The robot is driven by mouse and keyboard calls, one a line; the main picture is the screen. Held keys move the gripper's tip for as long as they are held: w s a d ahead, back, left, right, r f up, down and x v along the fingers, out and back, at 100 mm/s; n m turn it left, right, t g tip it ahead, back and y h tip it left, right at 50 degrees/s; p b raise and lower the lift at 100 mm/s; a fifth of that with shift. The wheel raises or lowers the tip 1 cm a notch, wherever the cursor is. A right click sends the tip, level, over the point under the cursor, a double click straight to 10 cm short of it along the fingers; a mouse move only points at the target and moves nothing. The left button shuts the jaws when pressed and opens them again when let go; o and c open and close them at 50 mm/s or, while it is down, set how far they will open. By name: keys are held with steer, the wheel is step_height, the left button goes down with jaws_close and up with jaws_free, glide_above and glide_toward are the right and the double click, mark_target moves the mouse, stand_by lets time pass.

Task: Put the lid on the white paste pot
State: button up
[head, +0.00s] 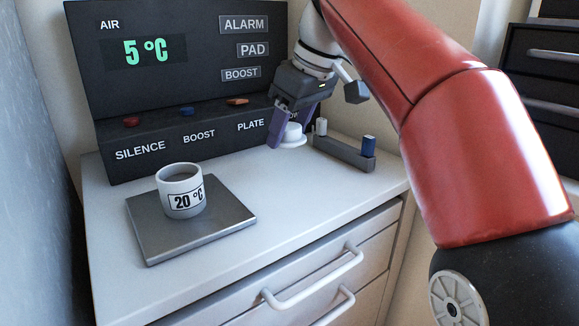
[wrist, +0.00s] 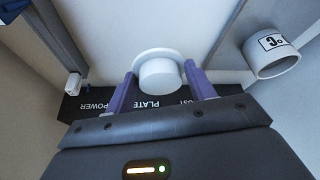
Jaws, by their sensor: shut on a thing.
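The white pot (head: 182,205) stands upright and open at the top on a grey metal plate (head: 150,237). Its label reads 20 °C. It also shows at the right of the wrist view (wrist: 284,63). The white lid (head: 292,141) is a round disc with a thick knob. My gripper (wrist: 160,76) has its purple fingers on either side of the lid's knob (wrist: 160,77) and is shut on it. In the head view, my gripper (head: 290,124) and the lid are behind and to the right of the pot, apart from it. The lid's height over the counter is hard to tell.
A dark console (head: 180,50) reading 5 °C stands at the back, with red, blue and orange switches on its ledge. The counter (head: 260,190) between is clear.

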mark_target(284, 176)
steer(key=shift+f+b, duration=0.5)
steer(key=shift+f, duration=2.6)
steer(key=shift+f, duration=0.1)
steer(key=shift+f, duration=0.15)
steer(key=o, duration=1)
steer(key=shift+c, duration=0.2)
